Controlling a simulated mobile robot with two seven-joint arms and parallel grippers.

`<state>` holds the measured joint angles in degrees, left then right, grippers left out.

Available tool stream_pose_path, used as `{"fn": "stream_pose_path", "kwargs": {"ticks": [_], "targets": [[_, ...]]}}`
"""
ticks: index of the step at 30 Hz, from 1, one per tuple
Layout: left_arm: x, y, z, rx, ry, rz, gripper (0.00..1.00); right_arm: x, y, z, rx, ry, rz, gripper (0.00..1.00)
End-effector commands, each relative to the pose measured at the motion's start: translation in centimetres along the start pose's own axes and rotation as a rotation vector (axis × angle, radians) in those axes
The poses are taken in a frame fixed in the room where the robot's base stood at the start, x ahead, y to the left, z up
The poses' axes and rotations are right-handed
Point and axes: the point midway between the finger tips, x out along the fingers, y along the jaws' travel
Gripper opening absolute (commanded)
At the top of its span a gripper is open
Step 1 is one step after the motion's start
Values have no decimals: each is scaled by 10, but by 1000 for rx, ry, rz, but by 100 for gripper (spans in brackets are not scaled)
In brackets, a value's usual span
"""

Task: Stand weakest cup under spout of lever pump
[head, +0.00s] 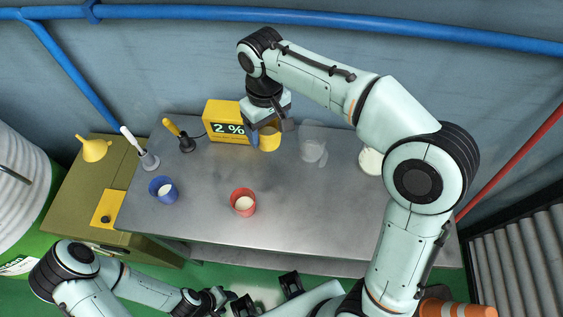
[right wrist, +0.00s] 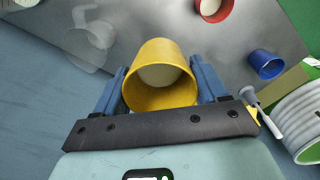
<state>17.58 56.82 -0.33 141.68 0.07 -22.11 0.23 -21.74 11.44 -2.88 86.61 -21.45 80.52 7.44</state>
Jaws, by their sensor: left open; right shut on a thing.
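My right gripper (head: 265,133) is shut on a yellow cup (head: 269,140) beside the yellow display box. In the right wrist view the yellow cup (right wrist: 160,77) sits between the two blue fingers, with pale contents inside. A blue cup (head: 163,190) and a red cup (head: 243,204), both with whitish contents, stand on the grey table. The display (head: 228,127) reads 2 %. My left gripper (head: 266,294) is open and empty at the bottom of the head view, off the table's front edge. I cannot clearly identify a lever pump or its spout.
A translucent vessel (head: 313,146) stands right of the yellow cup, and a whitish round container (head: 371,160) is partly behind my right arm. White-handled (head: 130,138) and yellow-handled (head: 171,127) tools stand at left. A yellow funnel (head: 95,149) is on the green cabinet. The table's front right is clear.

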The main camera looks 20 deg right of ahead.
Motion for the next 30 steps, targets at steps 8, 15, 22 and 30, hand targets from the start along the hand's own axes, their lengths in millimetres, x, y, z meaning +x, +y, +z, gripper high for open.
{"fn": "stream_pose_path", "kwargs": {"ticks": [8, 15, 22, 30], "targets": [[10, -5, 3, -2, -6, -2, 49, 33, 0, 4, -5, -7, 0, 41], [21, -10, 6, -4, -11, -4, 49, 95, -1, 3, -5, -7, 0, 41], [26, -12, 7, -5, -13, -5, 49, 142, -1, 3, -5, -4, 0, 41], [29, -13, 7, -5, -14, -5, 49, 166, 0, 2, -5, -3, 0, 41]]}}
